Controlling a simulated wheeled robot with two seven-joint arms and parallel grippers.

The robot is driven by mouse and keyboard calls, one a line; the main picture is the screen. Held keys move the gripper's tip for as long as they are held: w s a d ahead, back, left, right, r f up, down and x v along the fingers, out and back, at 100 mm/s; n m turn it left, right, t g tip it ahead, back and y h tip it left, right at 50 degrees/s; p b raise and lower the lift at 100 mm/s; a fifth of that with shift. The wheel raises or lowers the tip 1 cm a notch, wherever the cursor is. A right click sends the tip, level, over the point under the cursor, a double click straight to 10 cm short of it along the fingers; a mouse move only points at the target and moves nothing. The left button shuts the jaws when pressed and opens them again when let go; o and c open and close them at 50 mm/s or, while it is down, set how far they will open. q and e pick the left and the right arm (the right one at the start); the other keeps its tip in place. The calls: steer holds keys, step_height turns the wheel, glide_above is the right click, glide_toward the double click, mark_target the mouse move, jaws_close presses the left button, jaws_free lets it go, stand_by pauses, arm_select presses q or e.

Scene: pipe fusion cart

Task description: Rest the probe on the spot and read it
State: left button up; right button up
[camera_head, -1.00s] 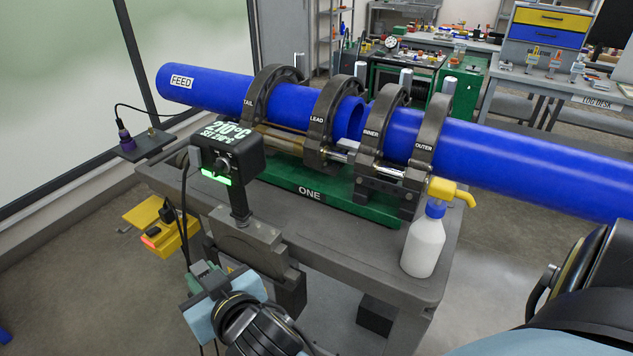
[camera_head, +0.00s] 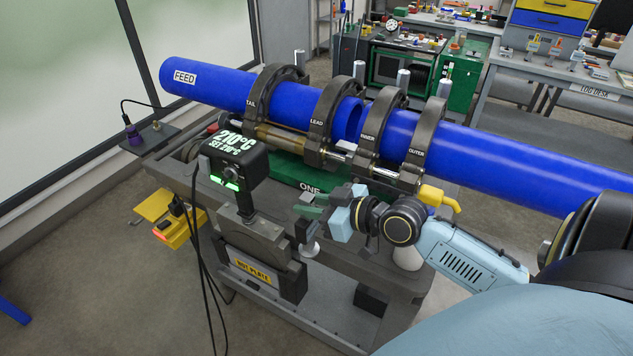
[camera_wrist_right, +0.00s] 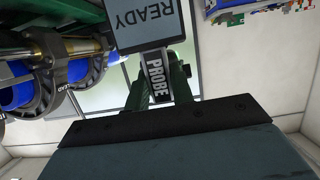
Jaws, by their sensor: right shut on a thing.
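My right gripper (camera_head: 312,212) is over the near side of the cart, right of the hot plate's control box. In the right wrist view its green fingers (camera_wrist_right: 165,88) are shut on the probe (camera_wrist_right: 157,75), which bears the label PROBE and a grey screen reading READY. In the head view the probe (camera_head: 304,232) is a small dark body at the fingers, with a pale disc under it. The control box (camera_head: 234,160) reads 210°C, SET 210°C, with a green light. Below it is the holder (camera_head: 253,270) labelled HOT PLATE. I cannot make out the spot. My left gripper is out of view.
Blue pipes (camera_head: 225,85) lie in the clamps TAIL, LEAD, INNER and OUTER, with a gap between LEAD and INNER. Black cables (camera_head: 203,280) hang left of the holder. A yellow box (camera_head: 172,228) is at the left.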

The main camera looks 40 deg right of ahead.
steer(key=shift+w+d+r, duration=0.1)
steer(key=shift+d+r, duration=0.7)
steer(key=shift+r, duration=0.25)
steer(key=shift+r+x, duration=0.15)
steer(key=shift+x, duration=2.2)
steer(key=shift+r+x, duration=0.1)
steer(key=shift+x, duration=2.3)
steer(key=shift+a, duration=0.1)
steer(key=shift+f+b, duration=0.55)
steer(key=shift+b, duration=0.15)
steer(key=shift+f, duration=0.35)
